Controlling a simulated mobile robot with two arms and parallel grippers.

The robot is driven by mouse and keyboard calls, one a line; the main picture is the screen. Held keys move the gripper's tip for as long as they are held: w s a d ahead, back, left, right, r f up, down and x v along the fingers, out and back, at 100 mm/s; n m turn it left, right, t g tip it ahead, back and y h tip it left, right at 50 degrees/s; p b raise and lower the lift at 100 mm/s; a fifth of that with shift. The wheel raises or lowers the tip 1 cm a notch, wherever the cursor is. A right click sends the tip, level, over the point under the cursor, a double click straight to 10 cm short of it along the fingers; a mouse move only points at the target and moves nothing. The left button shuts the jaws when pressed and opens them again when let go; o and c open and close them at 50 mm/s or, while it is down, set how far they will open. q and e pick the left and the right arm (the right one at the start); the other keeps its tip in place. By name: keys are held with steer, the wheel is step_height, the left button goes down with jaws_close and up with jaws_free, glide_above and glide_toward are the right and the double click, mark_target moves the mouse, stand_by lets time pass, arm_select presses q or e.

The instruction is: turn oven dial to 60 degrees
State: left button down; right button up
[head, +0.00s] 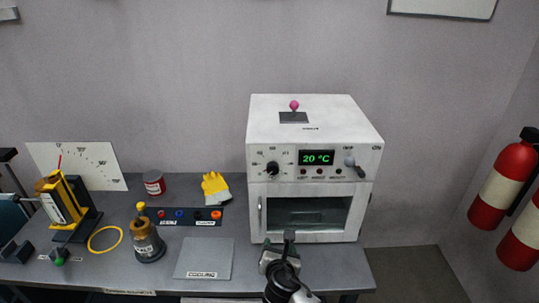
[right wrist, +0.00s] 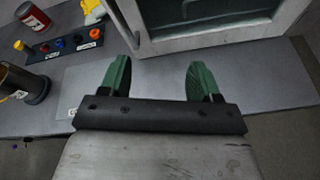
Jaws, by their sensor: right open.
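The white oven (head: 340,130) stands at the right part of the bench, its lit green display (head: 317,158) reading 20 °C. Its black dial (head: 272,168) is on the upper front panel, left of the display. In the head view my right gripper (head: 279,248) is low in front of the oven door, below the dial and apart from it. In the right wrist view the green fingers of the right gripper (right wrist: 156,78) are spread, with nothing between them. The lower oven front (right wrist: 200,25) shows beyond them; the dial is outside that view. My left gripper is not seen.
The oven door (head: 305,212) is closed, with a handle on its left. Left of the oven are a yellow glove (head: 215,184), a dark rack with coloured plugs (head: 180,215), a grey cooling plate (head: 203,259) and a brown bottle (head: 146,242). A pink-topped lever (head: 294,105) stands on top.

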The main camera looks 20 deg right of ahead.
mark_target(273, 171)
step_height(273, 171, up, 17)
steer(key=w+a+n+t+h+p, duration=0.1)
steer(key=w+n+t+h+p, duration=0.1)
steer(key=n+t, duration=0.25)
steer(key=shift+n+g, duration=0.25)
steer(key=shift+g, duration=0.1)
steer(key=x, duration=0.3)
steer(key=p+x, duration=0.1)
steer(key=x, duration=0.6)
steer(key=shift+w+a+p, duration=0.25)
steer(key=shift+w+p, duration=0.05)
steer(key=shift+p, duration=0.1)
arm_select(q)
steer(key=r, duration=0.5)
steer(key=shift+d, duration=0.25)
arm_select(e)
steer(key=c, duration=0.9)
